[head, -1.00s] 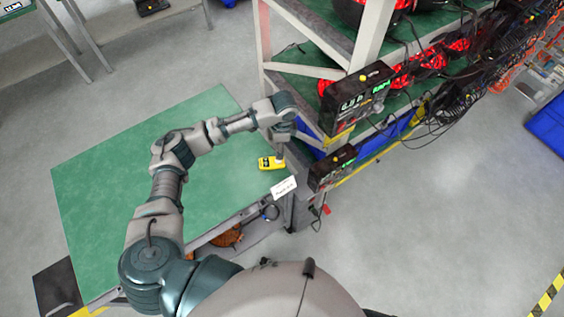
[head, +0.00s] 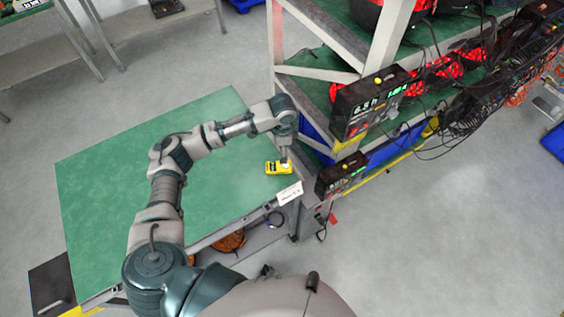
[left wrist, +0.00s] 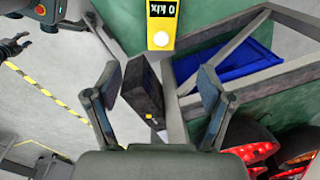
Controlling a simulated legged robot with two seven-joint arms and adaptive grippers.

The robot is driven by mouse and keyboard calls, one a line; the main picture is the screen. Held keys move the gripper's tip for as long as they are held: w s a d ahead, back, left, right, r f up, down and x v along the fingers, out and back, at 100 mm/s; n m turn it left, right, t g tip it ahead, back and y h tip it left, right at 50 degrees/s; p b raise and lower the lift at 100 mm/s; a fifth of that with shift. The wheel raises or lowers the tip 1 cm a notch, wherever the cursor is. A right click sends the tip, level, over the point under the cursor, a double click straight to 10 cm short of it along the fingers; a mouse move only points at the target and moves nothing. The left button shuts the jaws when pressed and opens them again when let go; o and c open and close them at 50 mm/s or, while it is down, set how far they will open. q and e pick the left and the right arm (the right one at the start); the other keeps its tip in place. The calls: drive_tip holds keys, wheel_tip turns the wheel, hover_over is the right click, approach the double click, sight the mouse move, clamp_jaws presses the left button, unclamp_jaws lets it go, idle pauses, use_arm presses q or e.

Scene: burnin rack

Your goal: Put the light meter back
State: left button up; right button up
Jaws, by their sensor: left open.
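The light meter (head: 279,168) is yellow with a white round sensor and lies on the green table top (head: 130,170), near its right edge. It also shows in the left wrist view (left wrist: 161,38) at the top centre, its dark display reading upside down. My left gripper (head: 285,154) hangs at the meter's sensor end. In the left wrist view its two fingers (left wrist: 158,82) are spread wide with nothing between them; the meter lies beyond the tips. Whether they touch it I cannot tell. A dark jaw-like part at the left edge may be my right gripper (left wrist: 14,47).
The burn-in rack (head: 320,75) with red-lit units and cables stands right of the table. A white label card (head: 289,194) sits at the table's edge. A blue bin (left wrist: 235,75) lies inside the rack. Most of the table is clear.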

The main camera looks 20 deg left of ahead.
sight(280, 166)
use_arm(q)
drive_tip(key=f, duration=0.8)
drive_tip(key=a+f+b, duration=0.1)
drive_tip(key=f, duration=0.3)
drive_tip(key=shift+w+f, duration=0.15)
drive_tip(key=shift+w, duration=0.15)
drive_tip(key=shift+d+f, duration=0.15)
drive_tip(key=shift+f, duration=0.25)
use_arm(e)
drive_tip(key=w, duration=0.1)
drive_tip(key=w+a, duration=0.1)
drive_tip(key=w, duration=0.1)
drive_tip(key=shift+a+r, duration=0.1)
drive_tip(key=shift+r, duration=0.05)
use_arm(q)
drive_tip(key=shift+c, duration=1)
drive_tip(key=shift+a, duration=0.2)
drive_tip(key=c, duration=1.1)
use_arm(e)
drive_tip(key=shift+w+d+r, duration=0.1)
drive_tip(key=shift+w+d, duration=0.25)
drive_tip(key=shift+w, duration=0.05)
